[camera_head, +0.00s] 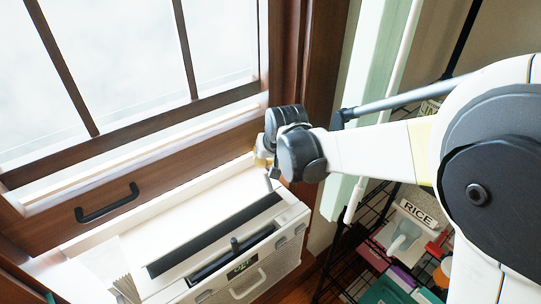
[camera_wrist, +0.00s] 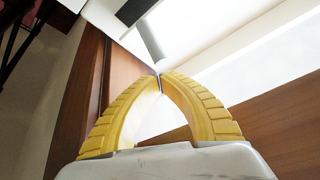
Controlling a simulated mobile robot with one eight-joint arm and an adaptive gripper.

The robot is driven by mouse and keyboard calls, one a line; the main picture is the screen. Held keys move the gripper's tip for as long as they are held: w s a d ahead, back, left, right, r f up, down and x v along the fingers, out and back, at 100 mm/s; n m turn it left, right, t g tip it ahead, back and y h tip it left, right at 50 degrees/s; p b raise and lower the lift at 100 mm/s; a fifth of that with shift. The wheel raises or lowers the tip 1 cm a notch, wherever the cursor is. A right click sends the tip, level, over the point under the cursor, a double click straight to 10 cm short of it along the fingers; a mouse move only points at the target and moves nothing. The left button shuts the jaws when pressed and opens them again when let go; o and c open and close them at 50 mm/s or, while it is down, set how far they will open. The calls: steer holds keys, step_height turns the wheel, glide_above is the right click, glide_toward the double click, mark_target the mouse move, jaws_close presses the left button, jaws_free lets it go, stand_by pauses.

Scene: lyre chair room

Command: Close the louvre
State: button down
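A white appliance (camera_head: 180,215) sits below the window, with a long dark strip (camera_head: 215,235) along its top and a dark recess (camera_head: 232,257) in its front. I cannot tell for sure which part is the louvre. A small grey flap-like piece (camera_head: 271,181) stands near the strip's right end; it also shows in the wrist view (camera_wrist: 149,40). My gripper (camera_head: 264,155) is above the appliance's back right corner. In the wrist view its yellow fingers (camera_wrist: 161,76) arch together and their tips meet, with nothing seen between them. The tips appear close to the grey piece; contact is unclear.
A wooden-framed window (camera_head: 150,130) with a black handle (camera_head: 107,203) rises behind the appliance. A pale green vertical panel (camera_head: 365,90) stands right of the frame. A wire rack with a RICE container (camera_head: 415,220) and several boxes is at the lower right.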

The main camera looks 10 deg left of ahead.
steer(key=shift+s+d, duration=0.1)
stand_by(0.3)
steer(key=shift+s+d+t+y+b, duration=0.2)
steer(key=shift+d+t+y+b, duration=0.1)
steer(key=shift+t+b, duration=0.1)
steer(key=shift+s+d, duration=0.1)
steer(key=shift+s, duration=0.05)
steer(key=shift+d+b, duration=0.1)
steer(key=shift+b, duration=0.2)
steer(key=s+d+t+y+b, duration=0.1)
steer(key=s+d+f+t+y+b, duration=0.1)
steer(key=b, duration=0.1)
steer(key=d+f+t+y+b, duration=0.1)
steer(key=b, duration=0.1)
steer(key=shift+s+m+y, duration=0.3)
steer(key=shift+s, duration=0.1)
steer(key=shift+s+d+f+b, duration=0.1)
steer(key=shift+s+d+b, duration=0.25)
steer(key=shift+d+b, duration=0.25)
steer(key=shift+s+d+f+b, duration=0.3)
steer(key=shift+s+f+b, duration=0.05)
steer(key=shift+f+b, duration=0.05)
steer(key=shift+s, duration=0.1)
